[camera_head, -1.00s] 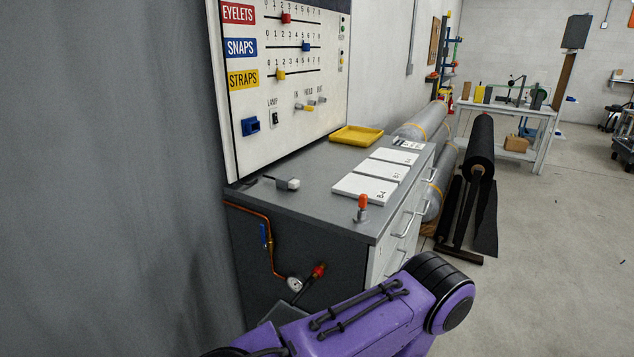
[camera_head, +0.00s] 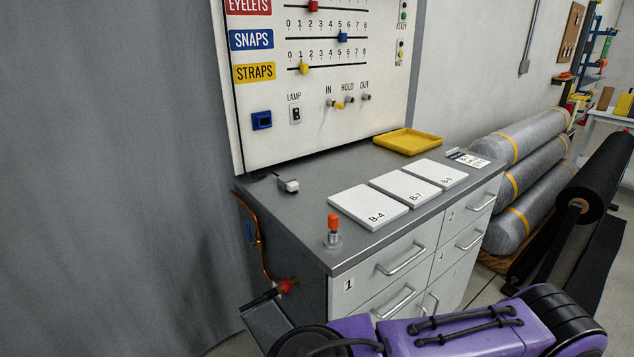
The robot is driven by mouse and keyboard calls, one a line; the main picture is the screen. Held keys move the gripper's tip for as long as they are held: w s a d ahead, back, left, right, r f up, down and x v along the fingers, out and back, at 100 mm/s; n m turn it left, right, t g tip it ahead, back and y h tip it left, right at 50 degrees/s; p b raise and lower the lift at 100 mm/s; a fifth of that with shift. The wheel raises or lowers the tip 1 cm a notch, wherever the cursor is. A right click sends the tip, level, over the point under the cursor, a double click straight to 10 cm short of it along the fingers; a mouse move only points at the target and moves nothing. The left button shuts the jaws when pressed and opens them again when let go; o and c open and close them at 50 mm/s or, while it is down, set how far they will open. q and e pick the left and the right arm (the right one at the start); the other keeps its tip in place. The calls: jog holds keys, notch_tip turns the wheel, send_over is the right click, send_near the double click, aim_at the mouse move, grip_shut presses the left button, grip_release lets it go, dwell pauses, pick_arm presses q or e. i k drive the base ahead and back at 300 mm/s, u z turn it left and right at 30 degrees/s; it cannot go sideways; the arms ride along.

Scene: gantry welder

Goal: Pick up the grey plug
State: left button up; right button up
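The grey plug (camera_head: 288,185) lies on the grey cabinet top (camera_head: 290,218), near its back left corner below the panel. It is a small light grey block with a dark part at its left end. A blue socket (camera_head: 262,120) is on the white panel above it. A purple arm of mine crosses the bottom right of the view, well in front of and below the plug. Neither gripper's fingers show.
Three white cards (camera_head: 368,207) and a yellow tray (camera_head: 407,141) lie to the right on the cabinet. An orange-topped knob (camera_head: 334,229) stands near the front edge. A copper pipe with a red fitting (camera_head: 287,286) runs down the cabinet's left side. Grey rolls (camera_head: 522,135) lie at right.

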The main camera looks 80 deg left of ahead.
aim_at(287, 181)
jog(key=u, duration=1.8)
